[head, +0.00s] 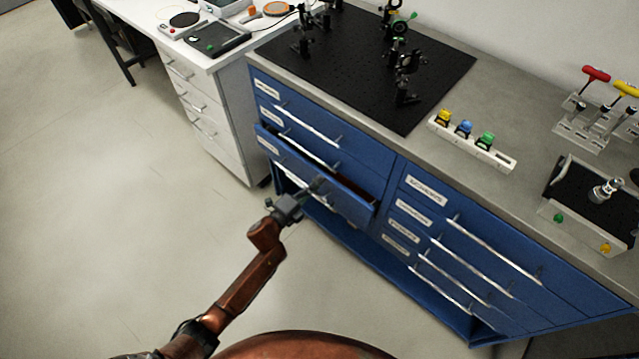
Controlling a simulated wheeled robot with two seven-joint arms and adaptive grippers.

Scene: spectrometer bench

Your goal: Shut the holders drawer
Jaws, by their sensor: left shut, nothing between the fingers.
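A blue drawer (345,199) in the left column of the bench cabinet stands partly pulled out. A narrow dark gap shows along its top edge, with a reddish-brown inside at the right. Its front carries a white label, too small to read, so I cannot confirm it is the holders drawer. My left gripper (318,186) is shut and empty, right at the front of this drawer near its handle. I cannot tell whether it touches. The gripper hides part of the drawer front and handle. My right gripper is not in view.
Other blue drawers with silver handles (480,248) look closed. The grey worktop holds a black optics breadboard (430,75), a white rack (470,140) with coloured pieces, and tools. A white drawer unit (205,115) stands at left. The floor (120,200) is clear.

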